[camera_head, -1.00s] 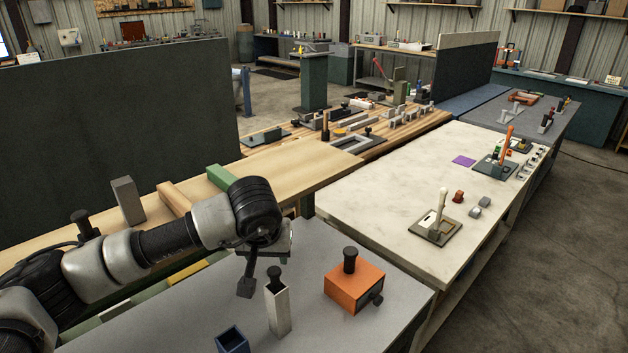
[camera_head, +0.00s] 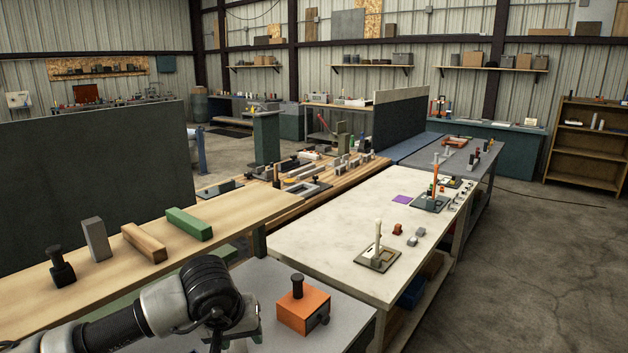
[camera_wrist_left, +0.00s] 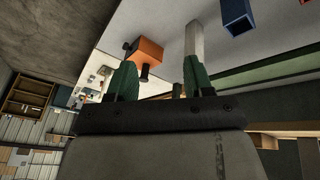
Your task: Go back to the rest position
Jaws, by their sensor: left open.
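My left arm reaches in from the lower left of the head view, low over a grey tabletop (camera_head: 348,308). My left gripper (camera_head: 232,338) is partly cut off by the bottom edge there. In the left wrist view its two green fingers (camera_wrist_left: 160,78) stand apart with nothing held between them. An orange box with a black knob (camera_head: 303,311) stands to the right of the gripper; it also shows beyond the fingers in the wrist view (camera_wrist_left: 147,51). My right gripper is not in view.
The wrist view shows a pale square post (camera_wrist_left: 194,38) beyond one finger and a blue open box (camera_wrist_left: 237,18). A wooden bench (camera_head: 130,277) with several blocks lies behind the arm. A white-topped table (camera_head: 330,225) stands to the right. Open floor (camera_head: 540,270) lies far right.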

